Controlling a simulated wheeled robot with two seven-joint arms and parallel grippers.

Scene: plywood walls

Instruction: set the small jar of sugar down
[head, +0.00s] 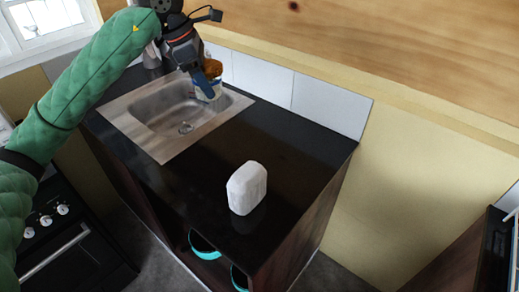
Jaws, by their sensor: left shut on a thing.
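My left gripper (206,83) comes down from the top of the head view, over the far edge of the sink. It is shut on the small jar of sugar (214,91), which has a brown upper part and a pale lower part. The gripper's blue fingers hide part of the jar. I cannot tell whether the jar touches the surface below it. The black countertop (290,143) extends to the right of the jar and toward me. My right gripper is not in view.
A metal sink (166,107) is set into the counter on the left. A white rounded block-like object (247,188) stands near the front of the counter. The countertop between it and the tiled back wall (325,105) is clear. A stove (66,240) is at lower left.

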